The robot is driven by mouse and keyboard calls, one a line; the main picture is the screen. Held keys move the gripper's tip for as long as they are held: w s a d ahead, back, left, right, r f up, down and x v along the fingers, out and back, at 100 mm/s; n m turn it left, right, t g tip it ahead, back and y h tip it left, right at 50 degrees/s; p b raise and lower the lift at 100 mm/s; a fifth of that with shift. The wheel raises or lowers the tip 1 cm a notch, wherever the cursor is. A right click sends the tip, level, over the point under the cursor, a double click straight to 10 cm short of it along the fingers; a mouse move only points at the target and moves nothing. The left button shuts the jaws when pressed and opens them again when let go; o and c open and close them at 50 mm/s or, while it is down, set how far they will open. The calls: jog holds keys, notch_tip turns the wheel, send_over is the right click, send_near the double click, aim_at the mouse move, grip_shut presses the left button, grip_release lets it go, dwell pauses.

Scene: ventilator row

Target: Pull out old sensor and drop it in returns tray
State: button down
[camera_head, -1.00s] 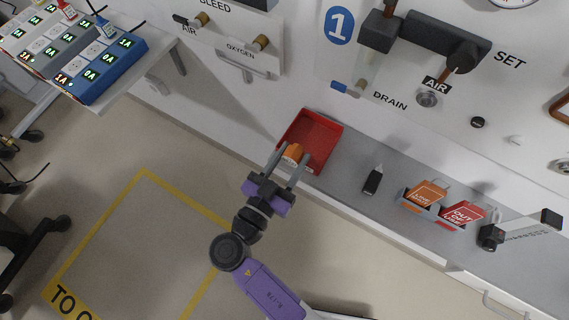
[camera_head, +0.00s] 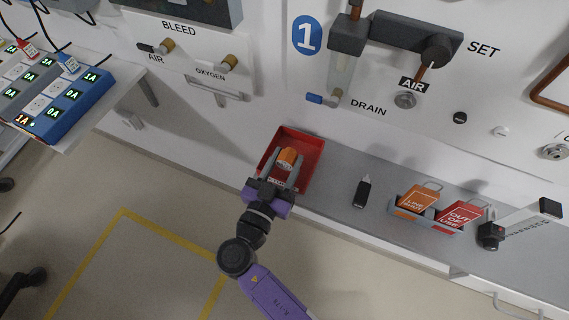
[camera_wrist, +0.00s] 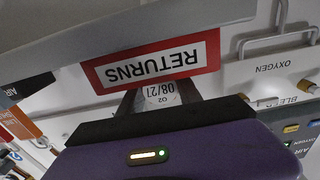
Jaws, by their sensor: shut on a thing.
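The old sensor (camera_head: 287,158) is an orange cylinder with a pale end. My gripper (camera_head: 286,170) is shut on it and holds it over the red returns tray (camera_head: 316,165). I cannot tell whether the sensor touches the tray floor. In the wrist view, the sensor's white label (camera_wrist: 160,94), marked O2 08/27, shows between my fingers. The tray's front, with its RETURNS label (camera_wrist: 152,66), is close to it there, upside down. The rest of the sensor is hidden in the wrist view.
The tray stands on a grey shelf (camera_head: 338,190) under a white wall panel. To its right are a black stick (camera_head: 362,190), a holder with orange and red tags (camera_head: 418,198), and a black clamp (camera_head: 490,235). A blue power unit (camera_head: 75,105) is at left.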

jog(key=c, duration=0.7)
grip_release()
jog(key=b+v, duration=0.1)
jog(key=v, duration=0.6)
jog(key=shift+s+a+b, duration=0.15)
jog(key=shift+s+b, duration=0.2)
jog(key=shift+b, duration=0.05)
